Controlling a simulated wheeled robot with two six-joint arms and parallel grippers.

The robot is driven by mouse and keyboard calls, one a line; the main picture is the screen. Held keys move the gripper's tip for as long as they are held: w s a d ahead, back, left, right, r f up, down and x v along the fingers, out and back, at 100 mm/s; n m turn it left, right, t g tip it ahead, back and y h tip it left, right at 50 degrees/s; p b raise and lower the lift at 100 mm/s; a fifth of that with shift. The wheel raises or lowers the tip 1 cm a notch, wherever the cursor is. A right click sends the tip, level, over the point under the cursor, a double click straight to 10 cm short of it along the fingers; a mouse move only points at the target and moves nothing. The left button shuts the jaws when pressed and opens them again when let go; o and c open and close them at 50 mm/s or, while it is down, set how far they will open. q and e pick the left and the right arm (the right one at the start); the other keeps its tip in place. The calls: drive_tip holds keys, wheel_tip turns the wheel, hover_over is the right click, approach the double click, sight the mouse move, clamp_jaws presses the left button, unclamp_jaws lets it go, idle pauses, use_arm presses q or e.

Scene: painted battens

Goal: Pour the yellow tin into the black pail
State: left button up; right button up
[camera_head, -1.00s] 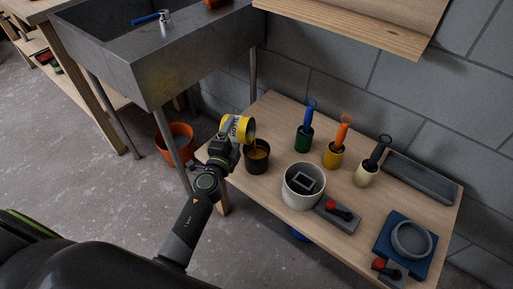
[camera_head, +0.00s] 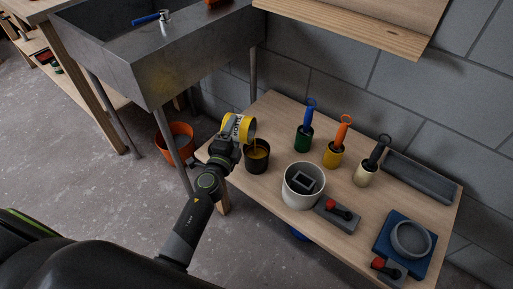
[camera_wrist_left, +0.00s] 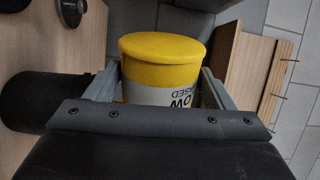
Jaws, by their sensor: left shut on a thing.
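The yellow tin (camera_head: 240,128), with a white lettered band, is tipped on its side above the black pail (camera_head: 258,164) in the head view. A thin yellow stream runs from its mouth into the pail, and yellow shows inside the pail. My left gripper (camera_head: 229,142) is shut on the tin, left of and above the pail. In the left wrist view the tin (camera_wrist_left: 160,70) sits between the two jaws, and the black pail (camera_wrist_left: 42,102) shows at the left. The tin's mouth is hidden there. My right gripper is not in view.
The pail stands near the wooden bench's (camera_head: 235,178) left end. A white bucket (camera_head: 303,190) stands to its right. Green (camera_head: 303,140), yellow (camera_head: 333,155) and cream (camera_head: 366,175) pots with tools stand behind. A grey sink (camera_head: 190,60) is left, an orange bucket (camera_head: 176,140) below it.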

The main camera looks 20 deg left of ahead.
use_arm(q)
drive_tip(key=shift+d+r, duration=0.1)
drive_tip(key=shift+r, duration=0.1)
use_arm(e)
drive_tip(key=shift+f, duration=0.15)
use_arm(q)
drive_tip(key=shift+d+f+m, duration=0.1)
drive_tip(key=shift+m, duration=0.5)
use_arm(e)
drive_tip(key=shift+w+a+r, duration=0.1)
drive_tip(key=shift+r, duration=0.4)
